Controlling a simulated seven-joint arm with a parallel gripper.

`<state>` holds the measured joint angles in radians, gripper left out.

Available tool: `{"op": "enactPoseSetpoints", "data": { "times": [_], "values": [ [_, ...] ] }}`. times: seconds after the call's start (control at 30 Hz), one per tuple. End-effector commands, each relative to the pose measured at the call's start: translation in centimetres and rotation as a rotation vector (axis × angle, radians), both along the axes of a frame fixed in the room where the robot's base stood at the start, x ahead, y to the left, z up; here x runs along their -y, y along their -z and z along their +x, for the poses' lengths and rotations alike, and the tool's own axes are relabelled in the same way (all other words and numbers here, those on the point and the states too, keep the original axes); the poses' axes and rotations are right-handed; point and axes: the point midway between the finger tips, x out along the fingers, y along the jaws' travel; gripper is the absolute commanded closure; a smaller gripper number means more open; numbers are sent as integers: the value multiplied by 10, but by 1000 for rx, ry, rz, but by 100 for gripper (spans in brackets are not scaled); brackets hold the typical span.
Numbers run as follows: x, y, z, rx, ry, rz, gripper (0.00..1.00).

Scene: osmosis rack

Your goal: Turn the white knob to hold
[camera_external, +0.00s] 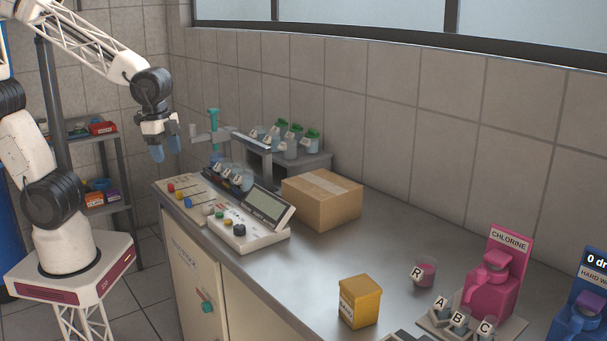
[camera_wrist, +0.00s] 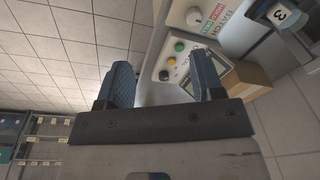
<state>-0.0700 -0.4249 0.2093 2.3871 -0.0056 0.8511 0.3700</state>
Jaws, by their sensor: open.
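A round white knob (camera_wrist: 194,17) sits on a pale control panel at the top of the wrist view, beside small red and green labels. My gripper (camera_external: 164,150) is open and empty, up in the air left of and above the panels. Its two blue fingers (camera_wrist: 162,62) are apart and touch nothing.
A panel with a screen (camera_external: 266,205), a green button (camera_wrist: 171,60) and a black knob (camera_wrist: 164,75) stands near the front edge. Labelled beakers (camera_external: 232,176) and a cardboard box (camera_external: 322,199) are close behind. The middle of the counter (camera_external: 300,265) is clear.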

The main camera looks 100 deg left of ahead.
Motion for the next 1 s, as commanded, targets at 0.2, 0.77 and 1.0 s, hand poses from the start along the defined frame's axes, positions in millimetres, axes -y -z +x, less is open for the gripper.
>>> {"op": "enactPoseSetpoints", "data": {
  "times": [0.2, 0.77, 1.0],
  "values": [
    [-18, 36, 39, -51, 109, 11, 39],
    [-48, 101, 90, -117, 292, 14, 39],
    [-48, 101, 90, -119, 294, 13, 39]
  ]
}}
